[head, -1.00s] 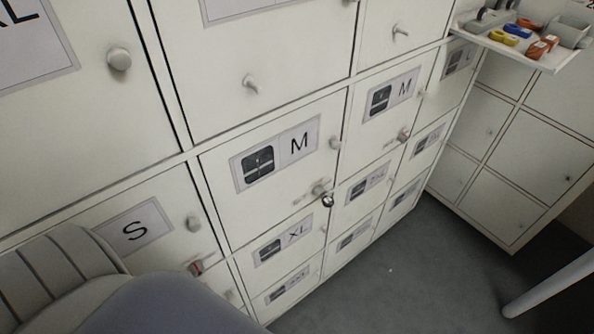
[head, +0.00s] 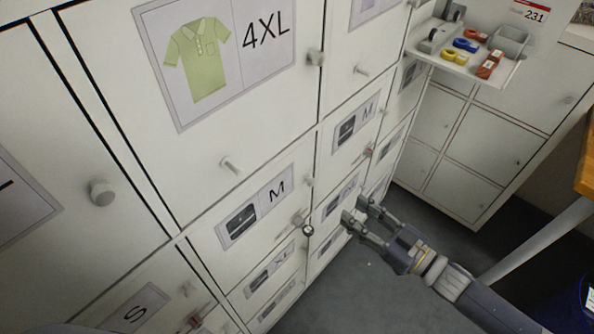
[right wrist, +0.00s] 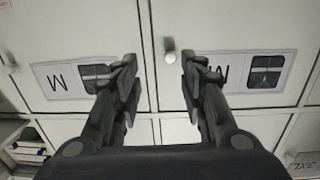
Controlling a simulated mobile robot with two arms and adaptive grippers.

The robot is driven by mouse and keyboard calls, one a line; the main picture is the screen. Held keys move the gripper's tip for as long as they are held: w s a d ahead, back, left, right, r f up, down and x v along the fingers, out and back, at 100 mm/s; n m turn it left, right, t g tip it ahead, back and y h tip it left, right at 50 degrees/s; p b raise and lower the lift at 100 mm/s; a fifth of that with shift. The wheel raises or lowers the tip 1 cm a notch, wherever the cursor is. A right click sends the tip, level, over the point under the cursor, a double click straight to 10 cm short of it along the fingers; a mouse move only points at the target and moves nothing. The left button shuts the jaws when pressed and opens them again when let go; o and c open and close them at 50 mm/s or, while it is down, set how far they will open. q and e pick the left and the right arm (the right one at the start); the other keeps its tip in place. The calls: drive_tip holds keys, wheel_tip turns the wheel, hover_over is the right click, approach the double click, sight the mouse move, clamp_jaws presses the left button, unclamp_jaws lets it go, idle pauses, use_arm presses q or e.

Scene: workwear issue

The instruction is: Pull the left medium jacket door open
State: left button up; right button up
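The left medium jacket door (head: 245,185) is a white locker door with a jacket picture and an M label (head: 257,205). It is shut, with a small round knob (head: 310,181) at its right edge. My right gripper (head: 354,208) is open and empty, in front of the lockers, right of that knob in the head view. The right wrist view looks at the doors upside down. There the knob (right wrist: 168,44) shows between and beyond the open fingertips (right wrist: 159,68), apart from them, with the door's label (right wrist: 245,74) to the right. My left gripper is not in view.
Another M door (head: 357,125) adjoins on the right. A tray (head: 462,68) with small coloured items juts out at upper right. Grey floor (head: 400,290) is clear.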

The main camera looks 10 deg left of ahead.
sight(313, 184)
drive_tip(key=shift+y, duration=0.3)
drive_tip(key=x, duration=0.3)
drive_tip(key=r+p+x, duration=0.1)
drive_tip(key=x, duration=0.3)
drive_tip(key=s+p+x, duration=0.1)
drive_tip(key=x, duration=0.3)
drive_tip(key=shift+a+r, duration=0.2)
drive_tip(key=shift+a, duration=0.25)
clamp_jaws()
